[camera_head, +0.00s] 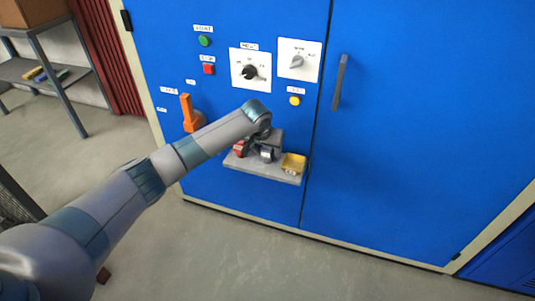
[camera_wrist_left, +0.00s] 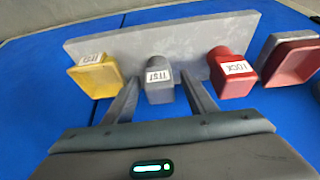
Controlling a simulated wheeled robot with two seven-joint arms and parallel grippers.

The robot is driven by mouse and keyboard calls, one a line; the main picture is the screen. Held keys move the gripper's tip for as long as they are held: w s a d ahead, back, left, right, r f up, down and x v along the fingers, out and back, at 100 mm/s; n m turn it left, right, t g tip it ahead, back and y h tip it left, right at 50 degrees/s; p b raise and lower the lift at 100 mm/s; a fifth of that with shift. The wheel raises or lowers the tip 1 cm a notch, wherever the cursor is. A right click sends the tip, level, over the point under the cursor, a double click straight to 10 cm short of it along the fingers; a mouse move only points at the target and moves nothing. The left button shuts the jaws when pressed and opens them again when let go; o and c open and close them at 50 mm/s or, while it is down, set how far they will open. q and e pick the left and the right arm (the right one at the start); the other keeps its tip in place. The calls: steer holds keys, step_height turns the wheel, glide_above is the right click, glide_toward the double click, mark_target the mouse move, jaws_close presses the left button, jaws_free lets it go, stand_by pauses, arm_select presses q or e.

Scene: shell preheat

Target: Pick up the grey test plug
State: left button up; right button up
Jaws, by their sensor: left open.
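The grey test plug (camera_wrist_left: 159,82) stands out from a grey shelf (camera_wrist_left: 225,30) in the left wrist view, its white label upside down. In the head view the plug (camera_head: 267,154) is partly hidden by my left arm. My left gripper (camera_wrist_left: 160,96) is open, with one finger on each side of the grey plug and a visible gap on both sides. In the head view the gripper (camera_head: 268,144) is over the shelf, mostly hidden behind the wrist. My right gripper is not in view.
A yellow plug (camera_wrist_left: 97,75) and a red plug labelled LOCK (camera_wrist_left: 232,75) flank the grey one closely. Another red and grey part (camera_wrist_left: 292,62) is farther right. The blue cabinet (camera_head: 420,130) carries an orange handle (camera_head: 188,108), knobs, buttons and a door handle (camera_head: 340,82).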

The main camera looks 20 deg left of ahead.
arm_select(q)
steer(key=c, duration=1.2)
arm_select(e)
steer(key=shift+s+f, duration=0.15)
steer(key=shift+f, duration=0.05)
arm_select(q)
steer(key=shift+r, duration=0.15)
